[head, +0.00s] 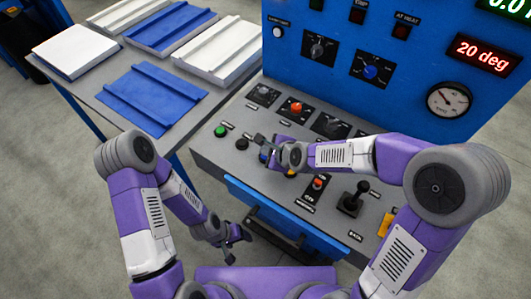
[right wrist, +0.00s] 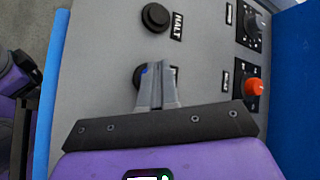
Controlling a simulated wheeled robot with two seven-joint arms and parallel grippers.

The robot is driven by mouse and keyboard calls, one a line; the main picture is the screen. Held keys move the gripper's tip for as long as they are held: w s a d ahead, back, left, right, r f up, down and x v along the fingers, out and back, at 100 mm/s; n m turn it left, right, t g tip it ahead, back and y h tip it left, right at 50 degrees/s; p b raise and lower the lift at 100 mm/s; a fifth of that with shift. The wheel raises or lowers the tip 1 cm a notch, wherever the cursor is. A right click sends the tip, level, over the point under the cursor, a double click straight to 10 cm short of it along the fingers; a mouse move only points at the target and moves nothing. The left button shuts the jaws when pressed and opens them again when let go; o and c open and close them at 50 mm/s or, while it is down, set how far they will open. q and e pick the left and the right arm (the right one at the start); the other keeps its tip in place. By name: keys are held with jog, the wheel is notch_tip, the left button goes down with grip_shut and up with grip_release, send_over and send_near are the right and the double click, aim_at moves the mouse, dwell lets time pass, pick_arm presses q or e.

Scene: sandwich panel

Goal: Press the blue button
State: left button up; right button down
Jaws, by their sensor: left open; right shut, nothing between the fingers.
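The blue button (head: 263,157) sits in the row of buttons on the sloped grey console, partly hidden by my right gripper (head: 262,142). In the right wrist view, a bit of the blue button (right wrist: 144,71) and its dark ring show just left of the shut fingertips (right wrist: 160,66), which cover the rest of it. The right fingers are shut and empty. I cannot tell whether they touch the button. My left gripper (head: 235,243) is open and empty, low in front of the console, away from the buttons.
A black button (right wrist: 156,17) marked HALT lies beside the blue one, with a green button (head: 220,131) farther left. A red-orange knob (head: 296,107), a black joystick (head: 353,198) and a blue upright panel (head: 330,20) stand near. A table with panels (head: 150,95) is at left.

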jog(key=shift+r, duration=0.25)
notch_tip(320, 180, up, 5)
jog(key=p, duration=0.4)
jog(key=shift+f, duration=0.1)
dwell(0.8)
